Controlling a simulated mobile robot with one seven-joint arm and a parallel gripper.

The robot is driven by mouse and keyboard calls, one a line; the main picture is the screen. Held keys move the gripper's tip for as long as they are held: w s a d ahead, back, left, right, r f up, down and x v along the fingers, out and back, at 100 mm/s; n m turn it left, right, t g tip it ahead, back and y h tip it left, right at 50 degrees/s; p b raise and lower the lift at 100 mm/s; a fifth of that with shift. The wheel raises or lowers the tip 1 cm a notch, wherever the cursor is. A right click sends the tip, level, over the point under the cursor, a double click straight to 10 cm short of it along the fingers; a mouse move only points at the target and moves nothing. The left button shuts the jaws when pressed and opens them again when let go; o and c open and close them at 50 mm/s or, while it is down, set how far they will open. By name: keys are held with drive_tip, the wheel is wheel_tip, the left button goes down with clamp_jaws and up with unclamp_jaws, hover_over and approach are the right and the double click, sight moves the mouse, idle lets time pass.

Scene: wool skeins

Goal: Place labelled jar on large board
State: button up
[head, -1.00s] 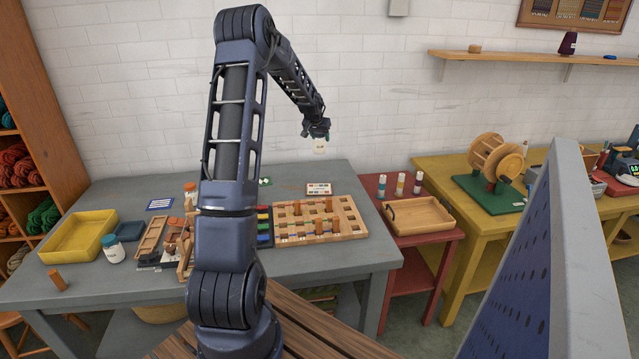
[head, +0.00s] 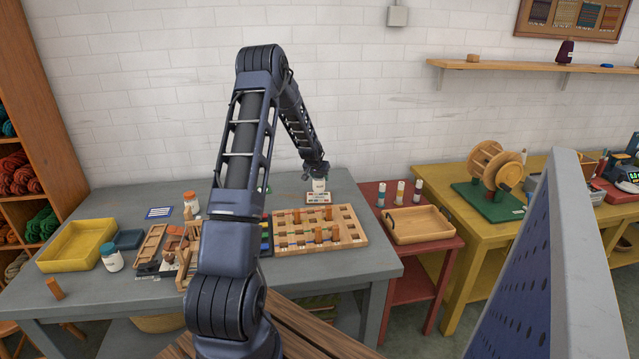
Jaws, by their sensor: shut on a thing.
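My gripper (head: 318,168) is shut on a small white jar with a label (head: 318,185), at the far side of the grey table. The jar hangs upright below the gripper and its top is hidden by the fingers. It overlaps a small pale card with coloured marks (head: 322,199) in the picture; I cannot tell whether they touch. The large wooden board (head: 357,228), with square openings and several upright pegs, lies just in front of the card. The jar appears behind the board's far edge, not over its middle.
A blue-lidded white jar (head: 112,258) and an orange-lidded jar (head: 190,203) stand on the left part of the table. A yellow tray (head: 62,263) is at far left. A wooden tray (head: 420,238) and several small bottles are on the red table (head: 450,243).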

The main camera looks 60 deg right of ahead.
sight(319, 182)
drive_tip(key=shift+f, duration=1.55)
drive_tip(key=shift+f, duration=0.1)
drive_tip(key=o, duration=1.1)
